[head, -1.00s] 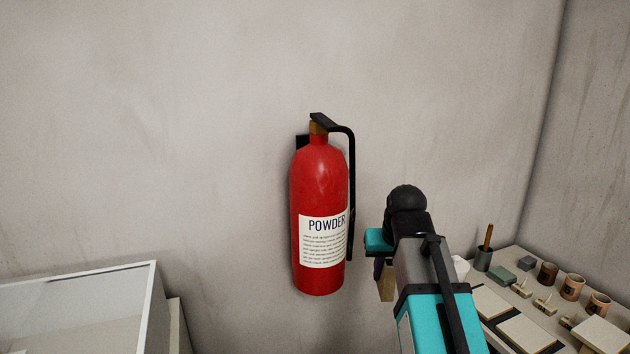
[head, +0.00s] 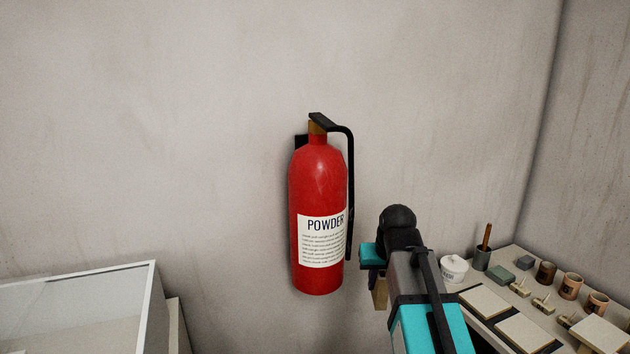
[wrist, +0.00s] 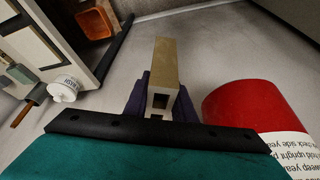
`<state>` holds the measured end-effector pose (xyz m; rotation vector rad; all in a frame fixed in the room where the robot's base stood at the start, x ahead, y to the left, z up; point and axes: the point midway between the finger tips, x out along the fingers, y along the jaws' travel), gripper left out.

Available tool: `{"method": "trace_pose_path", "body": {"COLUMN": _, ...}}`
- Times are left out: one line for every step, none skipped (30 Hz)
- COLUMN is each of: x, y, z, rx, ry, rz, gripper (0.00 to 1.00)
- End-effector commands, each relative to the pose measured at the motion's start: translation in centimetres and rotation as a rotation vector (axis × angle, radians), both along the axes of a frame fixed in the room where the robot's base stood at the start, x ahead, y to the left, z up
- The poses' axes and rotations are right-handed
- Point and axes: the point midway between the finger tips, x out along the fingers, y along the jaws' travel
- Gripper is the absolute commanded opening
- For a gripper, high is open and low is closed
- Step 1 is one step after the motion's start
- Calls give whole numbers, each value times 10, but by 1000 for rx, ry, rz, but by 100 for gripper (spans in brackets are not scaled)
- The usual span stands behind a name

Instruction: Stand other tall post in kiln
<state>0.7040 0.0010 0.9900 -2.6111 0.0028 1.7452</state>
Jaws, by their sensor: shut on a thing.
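A tall tan post (wrist: 164,75) with square holes in its side is held in my gripper (wrist: 160,105), seen in the wrist view. The dark fingers are shut on it from both sides, and it sticks out beyond them. In the head view the post (head: 380,293) shows as a small tan block below the wrist, partly hidden by my arm. My gripper and the post are in front of the wall, right of the fire extinguisher. I cannot make out the kiln in these views.
A red fire extinguisher (head: 318,190) hangs on the wall close left of my arm. A table (head: 471,318) at right holds a white tub (head: 453,268), pale slabs (head: 484,301), cups and small pieces. A glass-topped case (head: 75,310) stands at lower left. An orange bin (wrist: 97,20) lies beyond the table.

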Motion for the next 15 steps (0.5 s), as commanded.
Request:
{"method": "trace_pose_path", "body": {"x": 0, "y": 0, "z": 1, "rx": 0, "ry": -1, "rz": 0, "gripper": 0}}
{"method": "trace_pose_path", "body": {"x": 0, "y": 0, "z": 1, "rx": 0, "ry": -1, "rz": 0, "gripper": 0}}
{"method": "trace_pose_path", "body": {"x": 0, "y": 0, "z": 1, "rx": 0, "ry": -1, "rz": 0, "gripper": 0}}
{"method": "trace_pose_path", "body": {"x": 0, "y": 0, "z": 1, "rx": 0, "ry": -1, "rz": 0, "gripper": 0}}
{"method": "trace_pose_path", "body": {"x": 0, "y": 0, "z": 1, "rx": 0, "ry": -1, "rz": 1, "gripper": 0}}
{"method": "trace_pose_path", "body": {"x": 0, "y": 0, "z": 0, "rx": 0, "ry": -1, "rz": 1, "gripper": 0}}
{"method": "trace_pose_path", "body": {"x": -1, "y": 0, "z": 0, "rx": 0, "ry": -1, "rz": 1, "gripper": 0}}
{"method": "trace_pose_path", "body": {"x": -1, "y": 0, "z": -1, "rx": 0, "ry": -1, "rz": 1, "gripper": 0}}
{"method": "trace_pose_path", "body": {"x": -3, "y": 1, "z": -2, "rx": 0, "ry": -1, "rz": 1, "gripper": 0}}
{"method": "trace_pose_path", "body": {"x": -4, "y": 1, "z": -4, "rx": 0, "ry": -1, "rz": 1, "gripper": 0}}
{"method": "trace_pose_path", "body": {"x": -5, "y": 1, "z": -6, "rx": 0, "ry": 0, "rz": 1, "gripper": 0}}
{"method": "trace_pose_path", "body": {"x": -7, "y": 1, "z": -9, "rx": 0, "ry": 0, "rz": 1, "gripper": 0}}
{"method": "trace_pose_path", "body": {"x": -9, "y": 1, "z": -11, "rx": 0, "ry": 0, "rz": 1, "gripper": 0}}
{"method": "trace_pose_path", "body": {"x": -12, "y": 1, "z": -14, "rx": 0, "ry": 0, "rz": 1, "gripper": 0}}
{"method": "trace_pose_path", "body": {"x": -15, "y": 1, "z": -18, "rx": 0, "ry": 0, "rz": 1, "gripper": 0}}
